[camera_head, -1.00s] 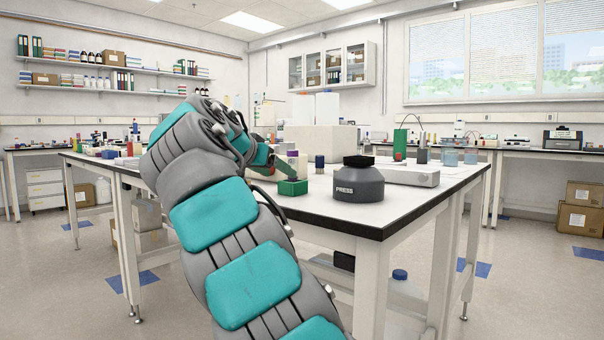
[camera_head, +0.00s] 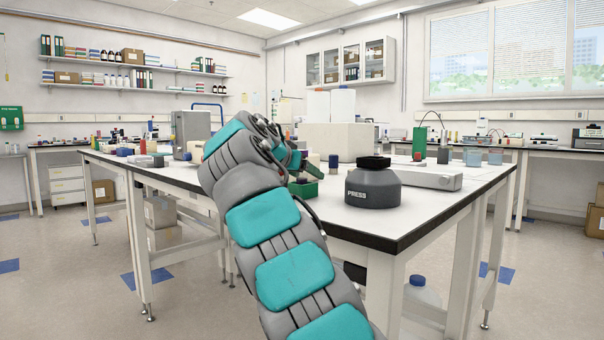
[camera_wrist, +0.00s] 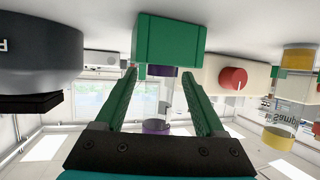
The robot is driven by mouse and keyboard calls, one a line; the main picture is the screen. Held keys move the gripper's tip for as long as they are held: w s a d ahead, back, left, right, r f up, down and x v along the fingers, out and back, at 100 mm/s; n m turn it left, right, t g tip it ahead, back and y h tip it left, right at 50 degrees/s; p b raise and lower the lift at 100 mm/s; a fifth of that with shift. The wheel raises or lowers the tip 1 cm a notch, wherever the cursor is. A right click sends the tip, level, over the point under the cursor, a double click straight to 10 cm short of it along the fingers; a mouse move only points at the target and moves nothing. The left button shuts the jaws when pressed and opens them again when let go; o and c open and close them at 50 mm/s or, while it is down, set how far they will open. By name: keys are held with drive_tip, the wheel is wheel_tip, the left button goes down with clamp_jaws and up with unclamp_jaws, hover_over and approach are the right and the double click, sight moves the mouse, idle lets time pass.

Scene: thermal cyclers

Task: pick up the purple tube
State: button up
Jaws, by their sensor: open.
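The purple tube (camera_wrist: 157,105) shows in the wrist view, which is upside down, with a clear body and a purple cap at its lower end in the picture. Its other end meets the green block (camera_wrist: 169,40), which also stands on the bench in the head view (camera_head: 304,188). My gripper (camera_wrist: 158,76) is open, with one green finger on each side of the tube. I see a gap on both sides, though depth is hard to judge. In the head view my arm hides most of the gripper and I cannot make out the tube.
A dark grey PRESS device (camera_head: 373,185) stands right of the green block, near the bench's front edge. A beige box with a red knob (camera_wrist: 233,78) and a yellow-capped tube (camera_wrist: 279,138) are on the other side in the wrist view. A grey device (camera_head: 190,132) stands to the left.

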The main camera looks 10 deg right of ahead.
drive_tip(key=shift+w+d+f, duration=0.25)
drive_tip(key=shift+w+d, duration=0.2)
clamp_jaws()
drive_tip(key=shift+r, duration=0.2)
drive_tip(key=shift+r+p, duration=0.75)
drive_tip(key=shift+r, duration=0.05)
wheel_tip(320, 180, up, 2)
drive_tip(key=shift+a+r+p, duration=0.1)
drive_tip(key=shift+p, duration=0.7)
drive_tip(key=s+a+b, duration=0.2)
drive_tip(key=s+a, duration=0.2)
drive_tip(key=s, duration=0.3)
drive_tip(key=s+a+b, duration=0.3)
drive_tip(key=s+a, duration=0.1)
drive_tip(key=s, duration=0.3)
drive_tip(key=shift+r, duration=0.45)
drive_tip(key=shift+d, duration=0.1)
